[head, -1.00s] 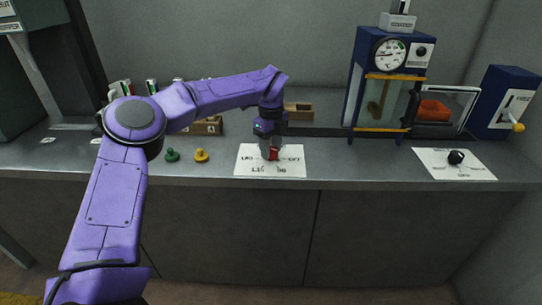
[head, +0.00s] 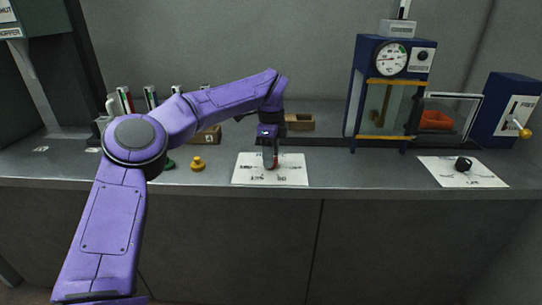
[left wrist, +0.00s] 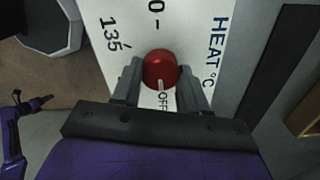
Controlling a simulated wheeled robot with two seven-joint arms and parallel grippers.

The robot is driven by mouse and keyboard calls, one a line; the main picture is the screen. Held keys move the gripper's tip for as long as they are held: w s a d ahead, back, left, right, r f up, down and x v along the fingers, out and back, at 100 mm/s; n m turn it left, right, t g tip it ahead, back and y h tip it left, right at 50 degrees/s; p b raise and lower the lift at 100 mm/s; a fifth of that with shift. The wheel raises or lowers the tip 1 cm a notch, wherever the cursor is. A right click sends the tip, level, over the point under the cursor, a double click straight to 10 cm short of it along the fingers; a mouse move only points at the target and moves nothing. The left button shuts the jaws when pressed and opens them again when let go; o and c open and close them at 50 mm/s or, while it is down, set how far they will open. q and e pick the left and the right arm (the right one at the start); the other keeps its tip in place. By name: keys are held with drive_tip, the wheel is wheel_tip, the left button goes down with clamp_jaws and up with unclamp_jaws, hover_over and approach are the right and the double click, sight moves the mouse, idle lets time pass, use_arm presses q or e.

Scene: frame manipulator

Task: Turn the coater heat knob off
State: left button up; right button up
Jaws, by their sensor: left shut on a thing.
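The red coater heat knob (left wrist: 160,68) sits on a white plate (left wrist: 105,40) marked HEAT °C, 135 and OFF. Its white pointer line faces the OFF mark in the left wrist view. My left gripper (left wrist: 160,88) is shut on the knob, one finger on each side. In the head view my left gripper (head: 270,163) points down onto the plate (head: 295,175), and mostly hides the knob. A small purple arm with a dark end, seemingly my right gripper (left wrist: 38,103), shows at the left wrist view's edge; its jaws are too small to read.
A yellow knob (head: 198,165) stands left of the plate, with a green one partly behind my arm. A wooden box (head: 299,122) lies behind. A blue-framed tank (head: 390,90) and a black knob (head: 463,164) on another white plate stand to the right.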

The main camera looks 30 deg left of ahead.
use_arm(q)
drive_tip(key=o, duration=1.1)
drive_tip(key=shift+a, duration=0.1)
drive_tip(key=shift+c, duration=0.2)
wheel_tip(320, 180, up, 11)
drive_tip(key=p, duration=0.2)
drive_tip(key=shift+f, duration=0.2)
